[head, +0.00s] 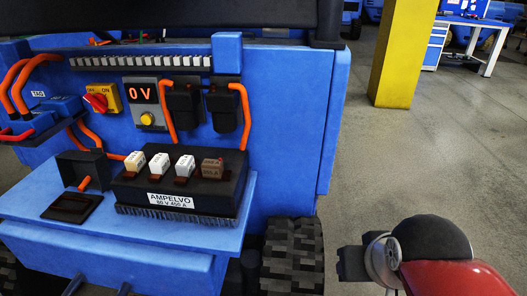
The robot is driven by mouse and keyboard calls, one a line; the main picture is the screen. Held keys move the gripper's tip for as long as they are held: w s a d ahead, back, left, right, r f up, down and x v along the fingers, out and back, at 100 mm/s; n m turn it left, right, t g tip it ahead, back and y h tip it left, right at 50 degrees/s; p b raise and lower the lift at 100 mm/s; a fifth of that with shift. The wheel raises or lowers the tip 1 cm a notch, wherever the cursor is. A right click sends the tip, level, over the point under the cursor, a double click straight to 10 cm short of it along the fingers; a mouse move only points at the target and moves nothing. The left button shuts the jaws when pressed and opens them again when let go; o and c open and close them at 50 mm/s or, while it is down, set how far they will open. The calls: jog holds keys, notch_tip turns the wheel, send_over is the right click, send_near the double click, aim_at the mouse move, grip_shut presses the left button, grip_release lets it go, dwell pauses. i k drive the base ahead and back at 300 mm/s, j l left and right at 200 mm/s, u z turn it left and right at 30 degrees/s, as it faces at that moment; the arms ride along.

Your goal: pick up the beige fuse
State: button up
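Several small block fuses stand in a row on a black fuse block (232,200) on the blue machine. From left to right they are a beige fuse (134,162), another cream-beige fuse (160,164), a whiter fuse (185,166) and a brown fuse (212,168). All look upright and seated in the block. My gripper (352,263) seems to be the dark blocky end of my red arm at the lower right, well to the right of the fuses and apart from them. Its fingers cannot be made out, and nothing is seen held in it.
The fuse block sits on a blue shelf (30,204) of the machine (285,90). Above are a red switch (98,101), a display reading 0 V (143,93), and orange cables (166,115). A black wheel (292,262) is below. Floor at right is clear around a yellow pillar (402,50).

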aim_at(137, 161)
jog(key=u, duration=1.45)
